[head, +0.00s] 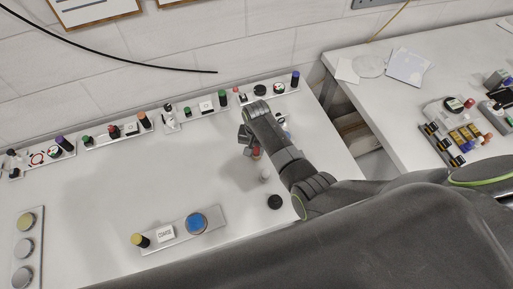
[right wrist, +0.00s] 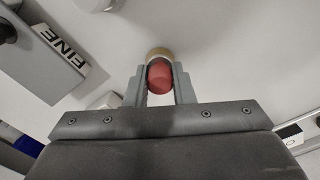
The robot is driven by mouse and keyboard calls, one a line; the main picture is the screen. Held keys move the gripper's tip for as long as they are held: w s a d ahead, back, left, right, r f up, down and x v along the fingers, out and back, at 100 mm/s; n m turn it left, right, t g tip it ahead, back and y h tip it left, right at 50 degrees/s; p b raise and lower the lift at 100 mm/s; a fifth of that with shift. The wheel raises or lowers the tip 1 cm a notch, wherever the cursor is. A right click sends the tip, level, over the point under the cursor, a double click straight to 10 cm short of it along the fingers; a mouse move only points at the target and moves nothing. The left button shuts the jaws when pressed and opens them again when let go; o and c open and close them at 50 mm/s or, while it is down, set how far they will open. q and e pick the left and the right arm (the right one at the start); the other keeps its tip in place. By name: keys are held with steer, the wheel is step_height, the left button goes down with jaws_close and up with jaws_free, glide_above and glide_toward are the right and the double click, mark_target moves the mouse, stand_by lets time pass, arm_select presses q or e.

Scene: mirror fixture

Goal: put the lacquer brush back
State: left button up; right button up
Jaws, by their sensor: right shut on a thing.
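My right gripper (head: 251,147) is over the white bench (head: 130,205). It is shut on a small piece with a red rounded end (head: 256,154) and a tan ring. In the right wrist view, the red end (right wrist: 159,77) sits between the two fingers (right wrist: 160,88), and the tan ring (right wrist: 158,53) shows beyond it. The views do not show clearly whether this piece is the lacquer brush. Its lower part is hidden, so I cannot tell whether it touches the bench. My left gripper is not in view.
Several plates with small coloured pieces line the wall, one with a green-topped piece (head: 187,111). A front plate (head: 181,231) holds a blue disc (head: 196,223) and a yellow-topped piece (head: 140,240). A black knob (head: 275,202) stands near my right arm. The middle-left bench is clear.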

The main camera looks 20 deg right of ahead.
mark_target(257, 148)
steer(key=o, duration=0.5)
steer(key=shift+f, duration=0.15)
steer(key=o, duration=0.4)
steer(key=shift+o, duration=0.2)
steer(key=shift+r, duration=0.25)
step_height(257, 148, up, 12)
steer(key=shift+b, duration=0.3)
steer(key=shift+f, duration=0.1)
